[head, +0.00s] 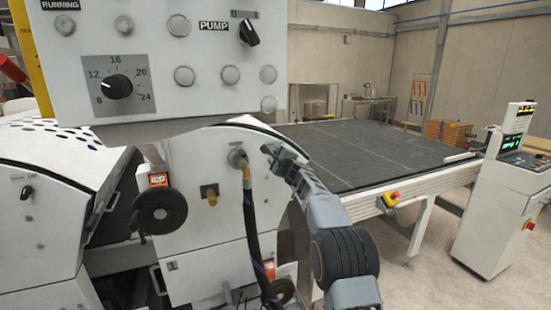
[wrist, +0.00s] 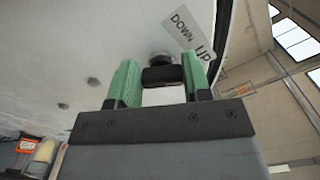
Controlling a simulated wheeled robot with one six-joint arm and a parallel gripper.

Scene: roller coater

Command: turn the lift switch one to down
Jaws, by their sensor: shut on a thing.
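The lift switch one (wrist: 160,76) is a small black knob on a white panel in the wrist view. Which word the knob points at I cannot tell. In the head view my gripper (head: 272,152) is at the upper right of the white machine housing, and it hides the switch there.
A control panel (head: 203,75) with a dial and a PUMP knob hangs above. A black handwheel (head: 160,210) and a dark hose (head: 251,220) are left of my arm. A dark conveyor table (head: 375,155) stretches behind to the right. A white console (head: 497,215) stands far right.

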